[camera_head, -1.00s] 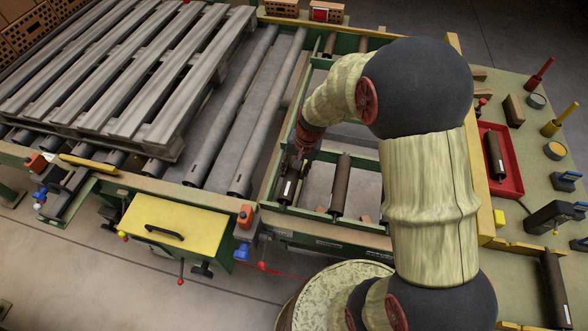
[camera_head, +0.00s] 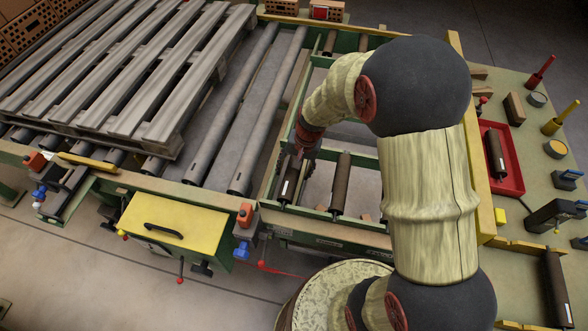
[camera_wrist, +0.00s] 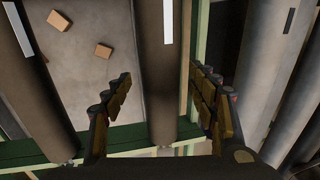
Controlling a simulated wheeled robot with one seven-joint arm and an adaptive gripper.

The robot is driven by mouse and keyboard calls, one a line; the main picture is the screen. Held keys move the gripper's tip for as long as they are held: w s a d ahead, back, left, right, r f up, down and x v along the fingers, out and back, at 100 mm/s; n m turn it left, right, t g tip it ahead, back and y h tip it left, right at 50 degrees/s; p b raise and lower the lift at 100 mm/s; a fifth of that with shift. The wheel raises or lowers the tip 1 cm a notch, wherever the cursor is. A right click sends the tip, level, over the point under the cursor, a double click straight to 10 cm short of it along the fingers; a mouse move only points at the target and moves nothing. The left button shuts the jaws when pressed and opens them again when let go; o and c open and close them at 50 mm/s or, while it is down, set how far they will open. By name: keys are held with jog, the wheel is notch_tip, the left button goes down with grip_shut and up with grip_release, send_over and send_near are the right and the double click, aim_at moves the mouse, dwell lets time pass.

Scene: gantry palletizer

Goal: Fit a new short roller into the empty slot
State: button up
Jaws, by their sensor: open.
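A dark brown short roller (camera_head: 290,182) with a white label lies along the left side of the green frame (camera_head: 268,200), parallel to the neighbouring short roller (camera_head: 341,185). My gripper (camera_head: 303,152) is just above its far part. In the wrist view my gripper (camera_wrist: 163,88) is open, with one finger on each side of this roller (camera_wrist: 157,75) and clear space beside it. The roller's near end meets the green rail (camera_wrist: 70,150). Another short roller (camera_head: 494,156) lies in a red tray (camera_head: 516,181) on the right bench. I see no clearly empty slot; my arm hides part of the frame.
Long grey rollers (camera_head: 264,125) and a wooden pallet (camera_head: 120,75) are to the left. A yellow-topped box (camera_head: 175,222) stands at the front. The right bench holds a dark roller (camera_head: 554,285), a yellow-handled tool (camera_head: 560,119) and blocks. Small brown blocks (camera_wrist: 59,20) lie on the floor.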

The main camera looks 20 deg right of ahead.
notch_tip(320, 180, up, 12)
jog(key=s+d, duration=0.1)
jog(key=d, duration=0.1)
jog(key=shift+s, duration=0.15)
jog(key=shift+f, duration=0.1)
dwell(0.6)
jog(key=s+a+r+n+t+h, duration=0.1)
jog(key=s+r+n+t, duration=0.3)
jog(key=s+r, duration=1.3)
jog(key=shift+s+a+r+n+h, duration=0.4)
jog(key=shift+s+a+n, duration=0.3)
jog(key=shift+s+n, duration=0.55)
jog(key=shift+w, duration=0.15)
